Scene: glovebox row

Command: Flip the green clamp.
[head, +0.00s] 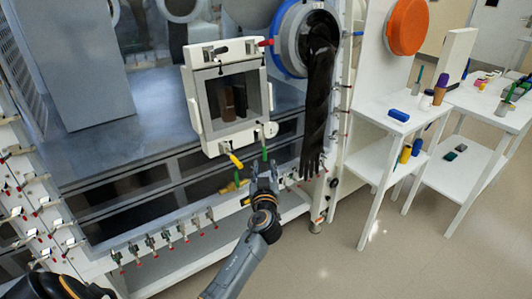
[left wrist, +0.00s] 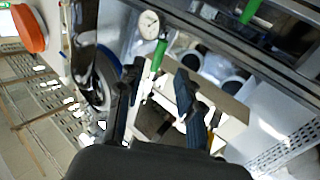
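The green clamp's handle (head: 265,154) stands upright at the lower right corner of the white framed door on the glovebox front. In the left wrist view the green handle (left wrist: 158,55) lies near and between the fingertips, with a gap on both sides. My left gripper (head: 264,172) is just below the handle in the head view. Its two fingers (left wrist: 157,78) are spread and hold nothing. The clamp's base is partly hidden by the gripper in the head view. My right gripper is in neither view.
A yellow-handled clamp (head: 236,160) sits left of the green one, and a red-handled one (head: 266,43) is at the door's top right. A black glove (head: 318,95) hangs close on the right. White tables (head: 390,122) stand farther right.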

